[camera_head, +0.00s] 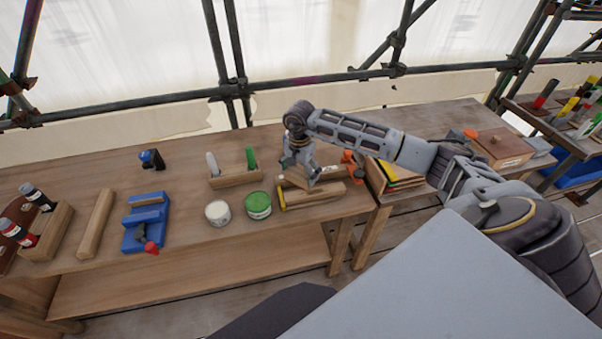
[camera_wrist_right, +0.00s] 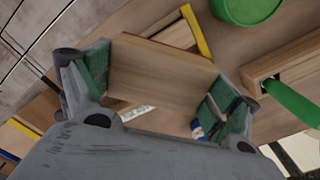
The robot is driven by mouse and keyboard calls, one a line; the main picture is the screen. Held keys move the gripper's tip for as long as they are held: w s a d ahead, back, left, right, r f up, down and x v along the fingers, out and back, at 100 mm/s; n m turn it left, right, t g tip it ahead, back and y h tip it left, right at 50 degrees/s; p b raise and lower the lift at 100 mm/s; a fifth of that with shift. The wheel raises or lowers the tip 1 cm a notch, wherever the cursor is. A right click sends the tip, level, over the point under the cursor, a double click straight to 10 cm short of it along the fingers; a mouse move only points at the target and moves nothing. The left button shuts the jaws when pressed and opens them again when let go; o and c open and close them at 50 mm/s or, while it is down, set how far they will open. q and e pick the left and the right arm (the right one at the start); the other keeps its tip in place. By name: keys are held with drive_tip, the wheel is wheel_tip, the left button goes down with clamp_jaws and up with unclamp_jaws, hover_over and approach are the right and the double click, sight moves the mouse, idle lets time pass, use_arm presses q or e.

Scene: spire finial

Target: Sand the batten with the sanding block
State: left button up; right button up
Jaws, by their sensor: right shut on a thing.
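My right gripper (camera_head: 300,172) is over the workbench, right of the green-lidded can. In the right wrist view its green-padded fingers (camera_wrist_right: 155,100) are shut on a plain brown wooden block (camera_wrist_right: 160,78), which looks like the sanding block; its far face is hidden. A wooden piece with a yellow end (camera_head: 318,194) lies just in front of the gripper on the bench. A long bare wooden batten (camera_head: 96,224) lies at the left of the bench, apart from the gripper. My left gripper is not in view.
A blue vise-like fixture (camera_head: 131,238) with a red knob stands right of the batten. White-lidded (camera_head: 217,212) and green-lidded (camera_head: 259,204) cans and a wooden tool holder (camera_head: 232,182) stand between it and my gripper. An orange tool (camera_head: 359,168) lies right of the gripper.

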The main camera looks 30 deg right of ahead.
drive_tip(key=shift+n, duration=0.5)
